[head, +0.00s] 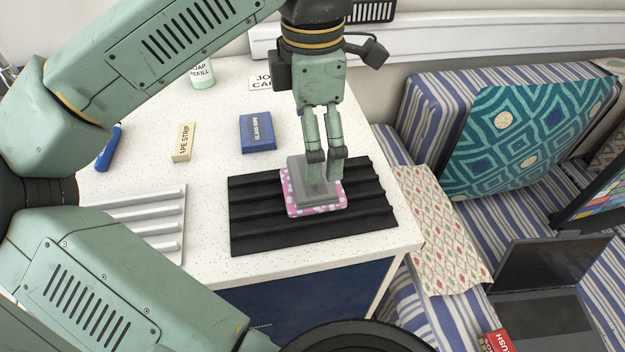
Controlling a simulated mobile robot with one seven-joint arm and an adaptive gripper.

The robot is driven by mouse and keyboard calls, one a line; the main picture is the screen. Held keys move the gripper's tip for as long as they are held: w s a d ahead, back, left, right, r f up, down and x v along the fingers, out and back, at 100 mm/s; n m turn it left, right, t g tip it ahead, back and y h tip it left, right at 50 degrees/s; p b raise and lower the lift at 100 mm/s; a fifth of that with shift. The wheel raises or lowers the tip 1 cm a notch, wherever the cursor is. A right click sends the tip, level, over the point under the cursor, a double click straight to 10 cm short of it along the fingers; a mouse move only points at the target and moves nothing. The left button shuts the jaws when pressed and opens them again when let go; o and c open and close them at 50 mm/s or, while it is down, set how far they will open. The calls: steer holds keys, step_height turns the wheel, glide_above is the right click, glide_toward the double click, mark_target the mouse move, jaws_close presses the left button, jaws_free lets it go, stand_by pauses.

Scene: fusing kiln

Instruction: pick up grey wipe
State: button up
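A grey block-like piece (297,172), which I take to be the grey wipe, sits on a pink and white patterned square (302,209). The square lies on a black ridged mat (251,225) on the white speckled counter. My gripper (326,158) points down at the grey piece from above, and its fingertips overlap the piece's upper right part in the head view. A narrow gap shows between the two fingers. The fingertips partly hide the piece, and I cannot tell whether they grip it.
A blue box (257,132), a cream box (183,142), a blue cylinder (108,147) and a pale green bottle (203,75) stand behind the mat. A white ridged tray (150,222) lies left. Striped seating (427,100) is right of the counter.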

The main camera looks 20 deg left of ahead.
mark_target(306, 196)
steer(key=f+b, duration=0.2)
steer(key=f, duration=0.4)
steer(key=shift+d+b, duration=0.2)
steer(key=shift+b, duration=0.2)
